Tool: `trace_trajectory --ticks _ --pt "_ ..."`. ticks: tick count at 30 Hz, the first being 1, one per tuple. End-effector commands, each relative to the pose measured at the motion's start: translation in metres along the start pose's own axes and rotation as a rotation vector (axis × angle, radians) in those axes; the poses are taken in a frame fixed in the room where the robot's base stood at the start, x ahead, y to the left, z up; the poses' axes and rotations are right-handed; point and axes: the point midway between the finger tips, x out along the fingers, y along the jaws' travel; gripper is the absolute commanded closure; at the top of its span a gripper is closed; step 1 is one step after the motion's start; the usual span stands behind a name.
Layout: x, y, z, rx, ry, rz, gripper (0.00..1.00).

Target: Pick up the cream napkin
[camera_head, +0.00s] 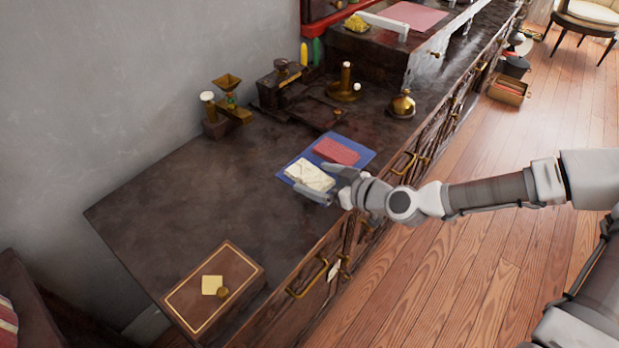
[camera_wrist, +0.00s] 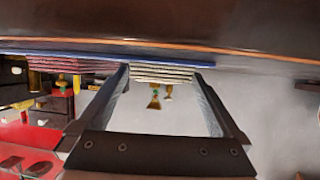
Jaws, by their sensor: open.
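The cream napkin (camera_head: 309,174) is folded into a flat stack and lies on the near-left part of a blue mat (camera_head: 359,149) on the dark counter. A folded red napkin (camera_head: 337,151) lies beside it on the same mat. My gripper (camera_head: 328,184) is open at the right end of the cream napkin, low over the counter. In the wrist view, which looks upside down, the layered edge of the cream napkin (camera_wrist: 162,74) shows between the tips of my open gripper (camera_wrist: 163,78). I cannot tell whether the fingers touch it. The red napkin (camera_wrist: 70,65) is left of the fingers there.
A brown box (camera_head: 240,262) with a yellow note stands at the counter's near end. A brass pot (camera_head: 402,105), a candlestick (camera_head: 345,88) and a grinder (camera_head: 228,95) stand farther back. The counter left of the mat is clear.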

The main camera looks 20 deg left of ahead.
Motion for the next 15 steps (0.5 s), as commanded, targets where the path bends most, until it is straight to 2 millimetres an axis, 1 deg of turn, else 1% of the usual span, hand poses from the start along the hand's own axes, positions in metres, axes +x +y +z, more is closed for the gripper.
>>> trace_trajectory --ticks 3,4,8,9,11,12,14,15 --pt "-0.0004 0.0001 -0.0002 0.000 0.000 0.000 0.00" --pt "-0.0004 0.0001 -0.0001 0.000 0.000 0.000 0.04" --pt "-0.0005 0.0001 0.0000 0.000 0.000 0.000 0.27" --pt "-0.0006 0.0001 0.0000 0.000 0.000 0.000 0.34" --pt "-0.0006 0.0001 0.0000 0.000 0.000 0.000 0.45" --pt "-0.0006 0.0001 0.0000 0.000 0.000 0.000 0.52" --pt "-0.0006 0.0001 0.0000 0.000 0.000 0.000 0.63" --pt "-0.0006 0.0001 0.0000 0.000 0.000 0.000 0.70"
